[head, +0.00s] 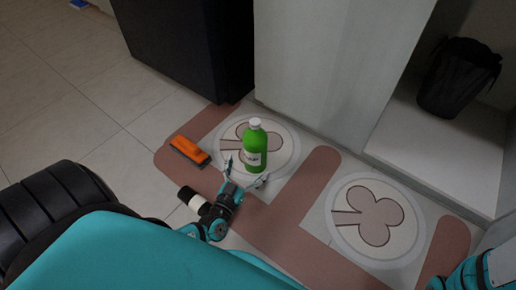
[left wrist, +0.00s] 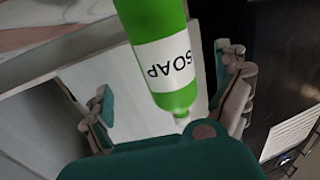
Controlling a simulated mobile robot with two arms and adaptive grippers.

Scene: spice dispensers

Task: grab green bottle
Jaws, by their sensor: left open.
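The green bottle (head: 256,140) has a white cap and a white label, and stands upright on the left patterned floor mat (head: 285,150). It also shows large and upside down in the left wrist view (left wrist: 168,98), with its "SOAP" label readable. My left gripper (head: 247,172) is open at the near side of the bottle, low down. In the left wrist view its fingers (left wrist: 165,78) stand apart, one on each side of the bottle, with a clear gap on the left. Contact on the right side cannot be told. My right gripper is out of view.
An orange brush (head: 189,150) lies on the mat's border left of the bottle. A second clover mat (head: 345,235) lies to the right. A black cabinet (head: 185,50) and a pale panel (head: 335,60) stand behind. A black bin (head: 459,77) sits in a recess.

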